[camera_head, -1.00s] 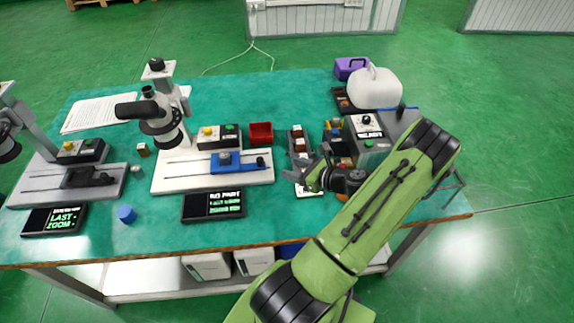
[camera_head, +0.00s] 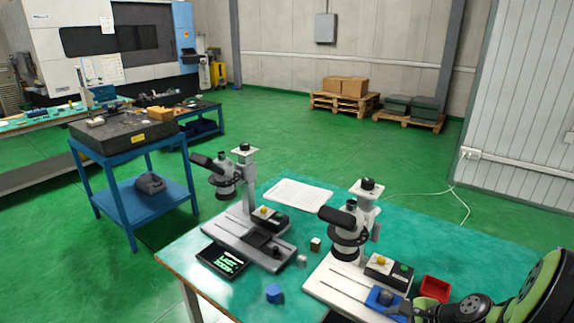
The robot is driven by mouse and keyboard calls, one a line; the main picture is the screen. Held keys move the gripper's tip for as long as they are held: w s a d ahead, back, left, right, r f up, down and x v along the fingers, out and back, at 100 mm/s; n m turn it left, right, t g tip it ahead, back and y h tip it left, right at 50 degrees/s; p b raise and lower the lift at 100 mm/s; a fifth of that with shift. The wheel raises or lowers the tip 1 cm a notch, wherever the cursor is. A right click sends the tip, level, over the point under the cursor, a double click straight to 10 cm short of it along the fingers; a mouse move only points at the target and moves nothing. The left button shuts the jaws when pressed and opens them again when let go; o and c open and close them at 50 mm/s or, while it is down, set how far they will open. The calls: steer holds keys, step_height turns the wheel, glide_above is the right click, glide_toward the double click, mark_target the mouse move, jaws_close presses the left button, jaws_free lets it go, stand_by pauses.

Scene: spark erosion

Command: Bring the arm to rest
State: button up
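My arm, green with black joints (camera_head: 535,290), shows only in part at the bottom right corner of the head view. My dark gripper (camera_head: 412,311) is at the bottom edge, in front of the blue slide on the white microscope stand. It is small and partly cut off, so I cannot tell whether its fingers are open or hold anything.
A blue cart (camera_head: 130,185) stands left. Green floor lies open behind.

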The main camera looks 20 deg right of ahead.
steer(key=s+a+r+n+g+h, duration=0.2)
steer(key=a+r+n+g, duration=0.1)
steer(key=a+r+n, duration=0.85)
steer(key=s+a+r+n+t+h, duration=0.1)
steer(key=s+a+r+n, duration=0.3)
steer(key=s+a+n, duration=0.5)
steer(key=shift+s+r+n+t, duration=0.15)
steer(key=shift+s+n+t, duration=0.25)
steer(key=shift+s, duration=0.3)
